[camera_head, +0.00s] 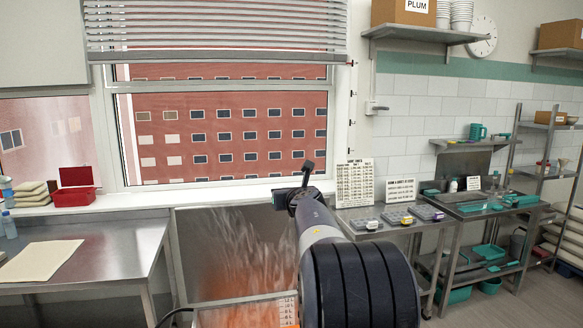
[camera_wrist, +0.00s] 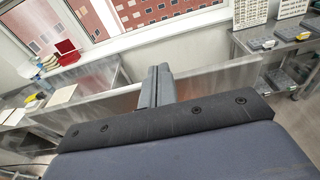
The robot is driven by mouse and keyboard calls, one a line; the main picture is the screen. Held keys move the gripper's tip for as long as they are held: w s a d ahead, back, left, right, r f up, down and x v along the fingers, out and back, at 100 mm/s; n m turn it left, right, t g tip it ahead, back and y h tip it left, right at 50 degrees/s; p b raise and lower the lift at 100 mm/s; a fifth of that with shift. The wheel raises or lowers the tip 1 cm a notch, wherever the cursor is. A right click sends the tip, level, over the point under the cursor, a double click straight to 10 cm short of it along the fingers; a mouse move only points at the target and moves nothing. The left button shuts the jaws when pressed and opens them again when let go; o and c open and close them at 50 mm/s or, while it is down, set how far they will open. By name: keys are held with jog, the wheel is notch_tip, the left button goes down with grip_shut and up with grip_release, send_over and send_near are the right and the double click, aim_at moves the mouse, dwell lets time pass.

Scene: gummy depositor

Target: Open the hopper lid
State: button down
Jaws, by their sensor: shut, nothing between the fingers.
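An open-topped metal box (camera_head: 228,304), apparently the hopper, shows at the bottom of the head view. It has an orange glow inside, steam rising from it and a marked strip (camera_head: 289,309) on its right side. A grey metal panel (camera_head: 205,232) stands upright behind it and also shows in the wrist view (camera_wrist: 215,82); I cannot tell whether this panel is the lid. My gripper (camera_head: 308,168) is up in front of the window, above the panel's top edge. In the wrist view its fingers (camera_wrist: 159,72) are together and empty. My arm hides the box's right part.
A steel table (camera_head: 110,245) with a cream mat (camera_head: 38,260) stands left. A red box (camera_head: 76,196) sits on the sill. The air between gripper and window looks clear.

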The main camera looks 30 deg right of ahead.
notch_tip(320, 180, up, 7)
jog(key=s, duration=0.2)
jog(key=shift+a, duration=0.25)
jog(key=shift+s, duration=0.1)
jog(key=shift+f, duration=0.15)
jog(key=w+d+f+b, duration=0.1)
jog(key=w+f, duration=0.3)
jog(key=f, duration=0.5)
jog(key=shift+d+f+b, duration=0.25)
jog(key=shift+d+b, duration=0.05)
jog(key=shift+b, duration=0.15)
dwell(0.5)
